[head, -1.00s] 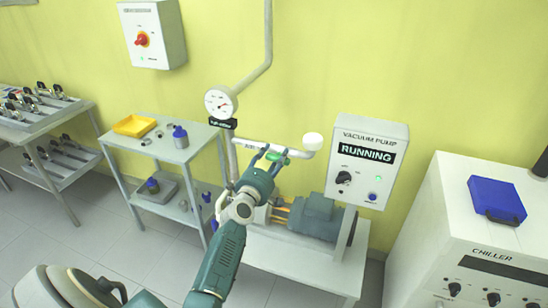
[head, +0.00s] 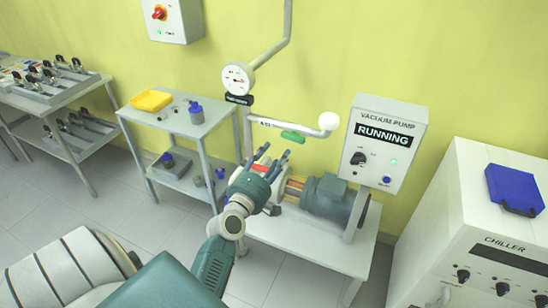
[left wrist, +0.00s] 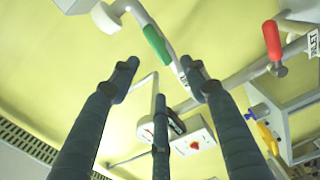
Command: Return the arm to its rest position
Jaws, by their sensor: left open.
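My left gripper (head: 271,156) is in front of the vacuum pump in the head view, its fingers spread and empty. In the left wrist view its dark fingers (left wrist: 160,85) stand apart with nothing between them. The green valve handle (head: 293,137) on the white pipe is just beyond the fingertips, apart from them. The green handle also shows in the left wrist view (left wrist: 157,44). My left arm reaches up from the bottom of the head view. My right gripper is not in view.
The vacuum pump box (head: 384,140) reads RUNNING, above the pump motor (head: 328,198) on a white table. A pressure gauge (head: 237,78) hangs on the wall pipe. A cart (head: 179,126) with a yellow tray stands left. The chiller (head: 465,200) stands right with a blue case on top.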

